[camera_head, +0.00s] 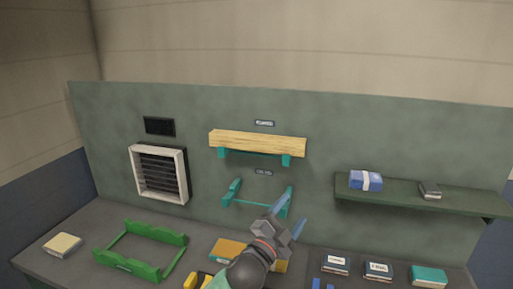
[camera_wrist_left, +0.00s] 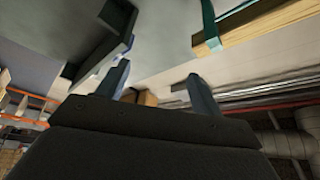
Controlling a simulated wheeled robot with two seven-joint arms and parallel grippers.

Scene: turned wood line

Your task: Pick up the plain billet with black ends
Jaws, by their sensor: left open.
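A long pale wooden billet (camera_head: 257,143) lies level on the upper pair of teal brackets (camera_head: 287,160) on the green back panel. I cannot make out black ends on it. A wooden piece (camera_wrist_left: 250,28) with a teal strap-like bracket across it shows at the top right of the left wrist view. My left gripper (camera_head: 292,211) is open and empty, below the billet and in front of the lower teal rack. Its two fingers stand apart in the left wrist view (camera_wrist_left: 158,88). My right gripper is not in view.
The lower teal rack (camera_head: 233,191) is empty and partly hidden. A green frame (camera_head: 173,274) and several book-like blocks lie on the bench. A framed vent (camera_head: 159,174) is at left.

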